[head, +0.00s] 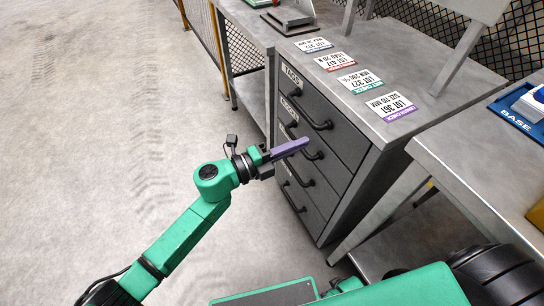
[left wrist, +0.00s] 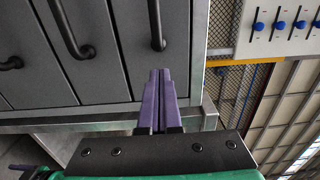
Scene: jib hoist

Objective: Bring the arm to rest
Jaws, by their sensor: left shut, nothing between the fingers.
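My left gripper (head: 290,148) has purple fingers and is shut and empty, held out in front of the grey drawer cabinet (head: 345,160). In the left wrist view the shut fingers (left wrist: 158,95) point at the drawer fronts, with a dark handle (left wrist: 157,25) just beyond their tips. I cannot tell if the fingertips touch the cabinet. My left arm (head: 180,240) is green and stretches forward from the bottom left. My right gripper is not in view.
Several printed lot cards (head: 389,106) lie on the cabinet top. A metal bench (head: 480,170) with a blue tray (head: 520,118) stands at the right. Black handles (head: 318,153) jut from the drawers. The concrete floor (head: 90,130) at the left is clear.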

